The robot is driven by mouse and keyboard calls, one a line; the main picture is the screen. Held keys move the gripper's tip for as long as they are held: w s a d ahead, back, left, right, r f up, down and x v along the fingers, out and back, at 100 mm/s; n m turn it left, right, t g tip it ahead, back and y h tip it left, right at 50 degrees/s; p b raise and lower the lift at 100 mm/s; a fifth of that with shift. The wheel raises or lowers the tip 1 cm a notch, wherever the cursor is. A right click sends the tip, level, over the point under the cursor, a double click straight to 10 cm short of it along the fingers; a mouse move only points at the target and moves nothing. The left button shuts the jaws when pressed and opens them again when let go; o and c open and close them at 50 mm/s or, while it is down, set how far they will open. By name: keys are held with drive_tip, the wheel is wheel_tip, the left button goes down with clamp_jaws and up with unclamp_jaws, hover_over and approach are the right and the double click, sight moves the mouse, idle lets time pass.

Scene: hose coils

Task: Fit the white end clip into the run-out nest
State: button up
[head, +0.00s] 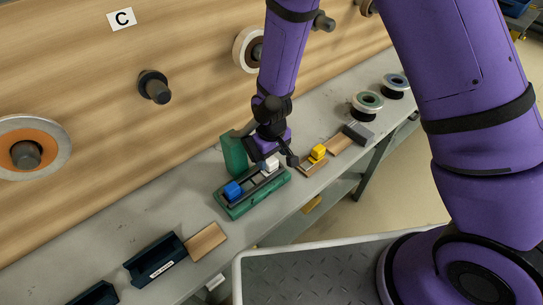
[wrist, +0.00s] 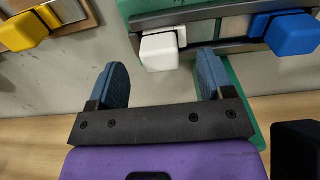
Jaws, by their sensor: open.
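The white end clip (head: 271,164) sits at the right part of a grey channel on a green fixture (head: 240,209). In the wrist view the white clip (wrist: 160,50) stands upper middle, its block jutting from the grey rail (wrist: 205,29) toward my gripper. My gripper (head: 275,158) is open and empty, low over the fixture beside the white clip. In the wrist view my gripper's (wrist: 162,80) two blue finger pads lie left and right of the clip, with gaps on both sides. I cannot tell which place is the run-out nest.
A blue clip (head: 233,190) sits in the same channel, left of the white one. A yellow clip (head: 318,152) sits on a wooden piece to the right. A green upright (head: 233,155) rises behind the fixture.

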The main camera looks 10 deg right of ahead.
drive_tip(key=shift+r, duration=0.5)
wheel_tip(320, 180, up, 11)
drive_tip(key=shift+f, duration=0.15)
idle(0.6)
idle(1.0)
drive_tip(key=s+d+r+m+t, duration=0.1)
drive_tip(key=s+d+r+m, duration=0.1)
drive_tip(key=d+r, duration=0.65)
drive_tip(key=s+d+r+m+t, duration=0.15)
drive_tip(key=d+r, duration=0.35)
drive_tip(key=r, duration=0.6)
drive_tip(key=s+d+r+m+t, duration=0.1)
drive_tip(key=s+d+r, duration=0.4)
drive_tip(key=s, duration=0.2)
drive_tip(key=s+d+r+m+t, duration=0.1)
drive_tip(key=s+d+r+m, duration=0.1)
drive_tip(key=s+d+r, duration=0.2)
drive_tip(key=s+d, duration=0.2)
drive_tip(key=s, duration=0.2)
drive_tip(key=shift+r+t, duration=0.35)
drive_tip(key=shift+r, duration=0.05)
